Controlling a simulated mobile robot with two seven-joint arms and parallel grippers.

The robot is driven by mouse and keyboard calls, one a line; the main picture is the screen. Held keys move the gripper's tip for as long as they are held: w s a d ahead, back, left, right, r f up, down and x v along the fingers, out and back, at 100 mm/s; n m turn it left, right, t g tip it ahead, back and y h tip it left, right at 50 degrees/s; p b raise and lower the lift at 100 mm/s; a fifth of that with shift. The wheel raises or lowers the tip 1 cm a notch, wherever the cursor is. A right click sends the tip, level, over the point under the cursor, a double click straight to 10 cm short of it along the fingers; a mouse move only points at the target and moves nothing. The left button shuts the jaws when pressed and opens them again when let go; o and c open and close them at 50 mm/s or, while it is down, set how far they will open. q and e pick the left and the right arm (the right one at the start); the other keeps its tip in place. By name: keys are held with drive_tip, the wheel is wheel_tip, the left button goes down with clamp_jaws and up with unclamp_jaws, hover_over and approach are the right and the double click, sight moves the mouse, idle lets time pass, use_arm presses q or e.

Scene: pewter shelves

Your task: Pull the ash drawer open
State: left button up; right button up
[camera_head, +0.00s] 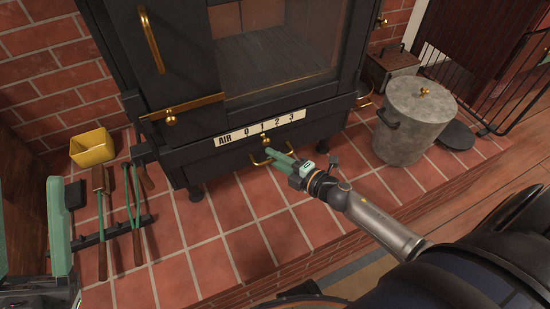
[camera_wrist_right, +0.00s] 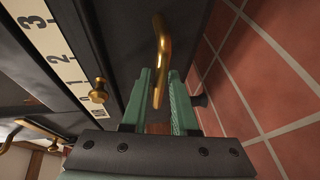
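The black stove has a low front panel with a brass bow handle (camera_head: 262,158) below the AIR scale; I take this panel as the ash drawer (camera_head: 225,162). It looks closed, flush under the stove body. My right gripper (camera_head: 277,157) is at this handle, its green fingers pointing at the panel. In the right wrist view the brass handle (camera_wrist_right: 162,50) runs down between the two fingertips (camera_wrist_right: 163,78), with a gap showing beside it. The fingers look open around it; contact is unclear. My left gripper (camera_head: 33,215) is at the left edge, partly cut off, its fingers apart and empty.
A brass knob (camera_wrist_right: 98,91) sits on the panel near the scale (camera_head: 262,127). A grey lidded bucket (camera_head: 412,125) stands to the right. Green-handled tools (camera_head: 132,205) and a yellow box (camera_head: 92,148) lie left. The tiled hearth (camera_head: 230,225) before the drawer is mostly clear.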

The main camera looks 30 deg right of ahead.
drive_tip(key=shift+c, duration=0.3)
clamp_jaws()
idle(1.1)
